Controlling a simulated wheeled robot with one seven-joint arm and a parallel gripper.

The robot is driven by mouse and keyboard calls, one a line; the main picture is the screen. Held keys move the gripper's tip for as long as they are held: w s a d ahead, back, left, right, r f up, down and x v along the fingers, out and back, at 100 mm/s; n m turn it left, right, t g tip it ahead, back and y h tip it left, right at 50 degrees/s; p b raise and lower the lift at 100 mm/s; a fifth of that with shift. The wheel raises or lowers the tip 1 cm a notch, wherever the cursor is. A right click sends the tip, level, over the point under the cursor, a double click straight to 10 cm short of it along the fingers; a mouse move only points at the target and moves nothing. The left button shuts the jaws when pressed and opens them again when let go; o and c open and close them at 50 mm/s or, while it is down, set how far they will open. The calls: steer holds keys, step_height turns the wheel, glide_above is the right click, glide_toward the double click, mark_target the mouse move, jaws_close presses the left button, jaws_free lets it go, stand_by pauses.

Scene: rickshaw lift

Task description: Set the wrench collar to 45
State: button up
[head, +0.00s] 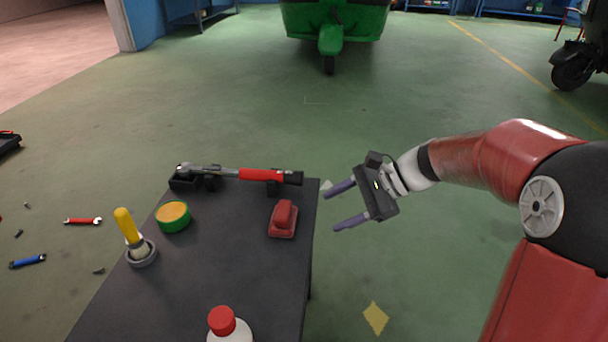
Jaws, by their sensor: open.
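The torque wrench (234,173) lies across black rests at the far end of the dark table. Its head is at the left, and a red section and a black end are at the right. The collar and its scale are too small to read. My gripper (335,206) is open and empty, just right of the table's right edge. Its two purple fingers point left, apart from the wrench and nearer the camera than it.
The table (215,262) also holds a red block-shaped item (283,218), a green tin (173,216), a yellow-handled brush (130,230) and a white bottle with a red cap (223,321). Loose tools lie on the left floor. A green rickshaw (331,30) stands behind; floor right of the table is clear.

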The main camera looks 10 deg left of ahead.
mark_target(301, 179)
steer(key=w+a+f+m+t+y, duration=0.1)
steer(key=w+f+m+y, duration=0.1)
steer(key=w+m+y, duration=0.3)
steer(key=w+a+f+m+y, duration=0.2)
steer(key=w, duration=0.6)
steer(key=a, duration=0.7)
steer(key=shift+s+a, duration=0.25)
steer(key=shift+a, duration=0.05)
steer(key=shift+c, duration=0.3)
steer(key=shift+f, duration=0.1)
steer(key=c, duration=0.9)
